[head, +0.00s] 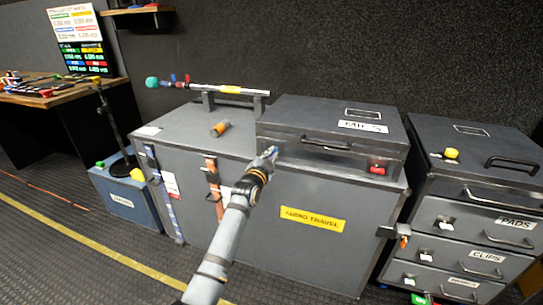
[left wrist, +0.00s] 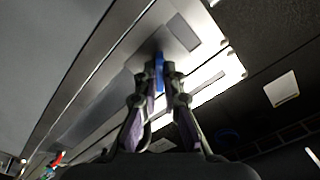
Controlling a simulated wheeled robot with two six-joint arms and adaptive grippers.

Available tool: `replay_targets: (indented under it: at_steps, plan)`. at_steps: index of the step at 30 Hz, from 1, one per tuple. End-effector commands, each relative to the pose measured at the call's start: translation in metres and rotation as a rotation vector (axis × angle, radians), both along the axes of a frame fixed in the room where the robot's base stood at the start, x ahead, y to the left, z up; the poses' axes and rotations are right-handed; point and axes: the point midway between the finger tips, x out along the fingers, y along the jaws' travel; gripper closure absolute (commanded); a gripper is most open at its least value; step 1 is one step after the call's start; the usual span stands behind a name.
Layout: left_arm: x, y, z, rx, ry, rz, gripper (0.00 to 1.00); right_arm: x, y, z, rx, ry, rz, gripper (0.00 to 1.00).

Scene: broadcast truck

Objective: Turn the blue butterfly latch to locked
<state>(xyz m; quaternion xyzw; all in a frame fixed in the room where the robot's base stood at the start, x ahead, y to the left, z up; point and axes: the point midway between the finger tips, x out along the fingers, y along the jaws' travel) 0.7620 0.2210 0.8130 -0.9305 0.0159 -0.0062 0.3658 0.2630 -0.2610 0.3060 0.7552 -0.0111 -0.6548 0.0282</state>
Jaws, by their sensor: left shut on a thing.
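The blue butterfly latch (left wrist: 158,72) is on the front of the grey case labelled MICS (head: 330,115). My left gripper (left wrist: 158,75) is shut on the latch's blue wing in the left wrist view. In the head view my left gripper (head: 270,154) reaches the case's front at its left end and hides most of the latch. Whether the latch is locked cannot be told. A red latch (head: 377,170) sits at the right end of the same front. My right gripper is in neither view.
A drawer cabinet (head: 470,215) stands close on the right, with a dark handle (head: 327,144) on the case front.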

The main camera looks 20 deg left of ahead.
Motion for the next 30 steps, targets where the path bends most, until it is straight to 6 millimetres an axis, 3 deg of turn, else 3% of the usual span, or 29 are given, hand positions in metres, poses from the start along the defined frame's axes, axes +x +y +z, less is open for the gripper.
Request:
replay_targets:
  at_steps: [9,18,30]
  plan:
    - [0.000,0.000,0.001,0.300,-0.015,0.001,1.00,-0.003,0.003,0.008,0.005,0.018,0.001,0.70]
    - [0.000,0.000,0.002,0.562,-0.025,0.002,1.00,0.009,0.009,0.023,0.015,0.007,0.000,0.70]
    - [0.000,0.000,0.003,0.784,-0.032,0.003,1.00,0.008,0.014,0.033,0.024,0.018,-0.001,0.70]
